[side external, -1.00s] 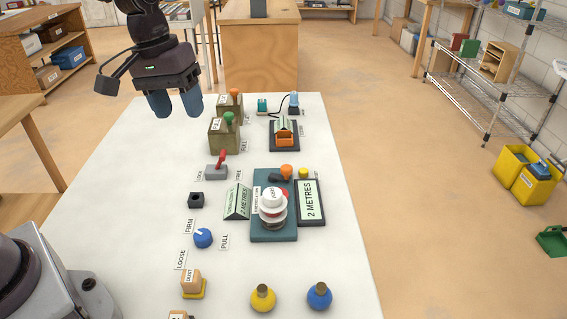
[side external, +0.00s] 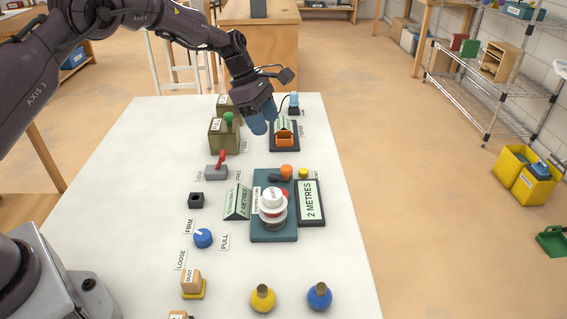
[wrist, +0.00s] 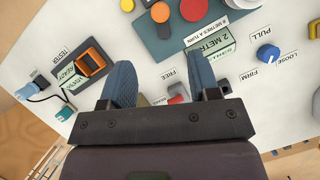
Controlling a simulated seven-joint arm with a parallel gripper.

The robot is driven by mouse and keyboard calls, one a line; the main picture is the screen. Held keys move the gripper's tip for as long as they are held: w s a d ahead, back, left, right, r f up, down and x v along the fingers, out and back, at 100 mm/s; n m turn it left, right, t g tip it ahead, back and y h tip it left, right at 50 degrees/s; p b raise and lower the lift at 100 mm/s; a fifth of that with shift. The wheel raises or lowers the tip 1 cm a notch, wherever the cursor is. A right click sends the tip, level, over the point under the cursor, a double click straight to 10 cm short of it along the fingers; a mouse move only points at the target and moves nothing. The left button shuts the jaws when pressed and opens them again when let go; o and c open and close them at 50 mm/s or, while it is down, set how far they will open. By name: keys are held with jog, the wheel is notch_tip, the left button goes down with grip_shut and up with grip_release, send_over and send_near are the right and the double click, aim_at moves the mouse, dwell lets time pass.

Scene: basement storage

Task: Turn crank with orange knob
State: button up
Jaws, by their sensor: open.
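The crank's orange knob (side external: 286,171) sits on a dark arm at the back of a teal base (side external: 258,232), beside a white-topped drum (side external: 272,204). The knob also shows at the top of the wrist view (wrist: 160,12), with the dark arm by it. My gripper (side external: 264,119) is open and empty above the far part of the table, beyond the crank and apart from it. In the wrist view its two blue fingers (wrist: 160,80) point toward the teal base. A "2 METRES" sign (side external: 311,203) stands right of the base.
A tester with an orange switch (side external: 285,138) and a green-knobbed box (side external: 223,137) stand near my gripper. A red lever (side external: 221,158) and yellow button (side external: 303,173) flank the crank.

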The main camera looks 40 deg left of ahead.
aim_at(285, 167)
jog(key=x, duration=1.2)
jog(key=shift+f, duration=0.15)
jog(key=shift+c, duration=0.5)
jog(key=c, duration=0.8)
jog(key=m+g, duration=0.1)
jog(key=m, duration=0.1)
jog(key=s+m, duration=0.1)
jog(key=m, duration=0.1)
jog(key=shift+d+g, duration=0.15)
jog(key=shift+g, duration=0.25)
jog(key=o, duration=0.9)
